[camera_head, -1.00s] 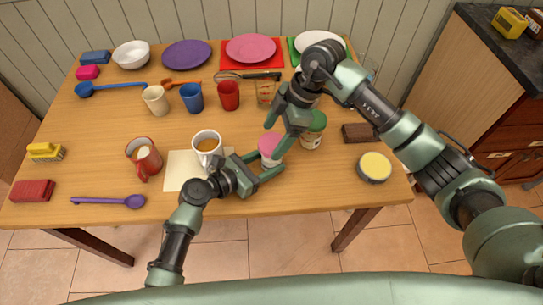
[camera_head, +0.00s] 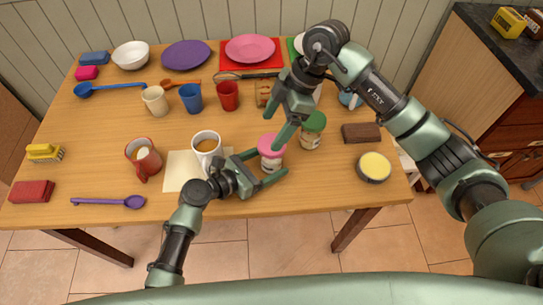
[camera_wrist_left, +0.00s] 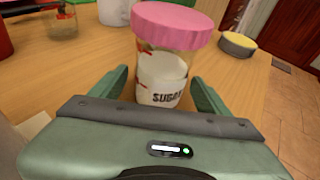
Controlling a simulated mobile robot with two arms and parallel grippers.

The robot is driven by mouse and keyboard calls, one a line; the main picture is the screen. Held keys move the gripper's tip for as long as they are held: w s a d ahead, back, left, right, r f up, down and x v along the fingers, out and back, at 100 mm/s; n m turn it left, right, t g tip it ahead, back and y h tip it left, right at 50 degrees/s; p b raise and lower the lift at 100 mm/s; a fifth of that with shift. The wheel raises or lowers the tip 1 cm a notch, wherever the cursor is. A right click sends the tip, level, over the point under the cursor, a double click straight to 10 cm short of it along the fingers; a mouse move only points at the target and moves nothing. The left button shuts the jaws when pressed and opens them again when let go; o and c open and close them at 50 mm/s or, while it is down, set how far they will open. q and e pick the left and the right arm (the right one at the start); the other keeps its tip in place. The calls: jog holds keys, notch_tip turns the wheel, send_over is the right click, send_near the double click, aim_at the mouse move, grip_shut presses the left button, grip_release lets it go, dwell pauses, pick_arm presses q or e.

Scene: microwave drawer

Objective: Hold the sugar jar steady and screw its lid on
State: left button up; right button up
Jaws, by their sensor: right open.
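The sugar jar (camera_head: 271,163) stands upright on the table, and its label shows in the left wrist view (camera_wrist_left: 163,82). The pink lid (camera_head: 271,143) sits on top of the jar and looks level in the left wrist view (camera_wrist_left: 173,24). My left gripper (camera_head: 271,162) is open, with one finger on each side of the jar and a visible gap beside the glass. My right gripper (camera_head: 273,129) is open and empty, above and behind the lid, apart from it. How tightly the lid is seated cannot be seen.
A green-lidded jar (camera_head: 312,131) stands close at the right. A yellow-topped tin (camera_head: 374,167) and a brown block (camera_head: 360,133) are further right.

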pick_arm(q)
jog(key=shift+a, duration=0.1)
jog(key=v, duration=1.2)
jog(key=shift+r, duration=0.1)
dwell(0.3)
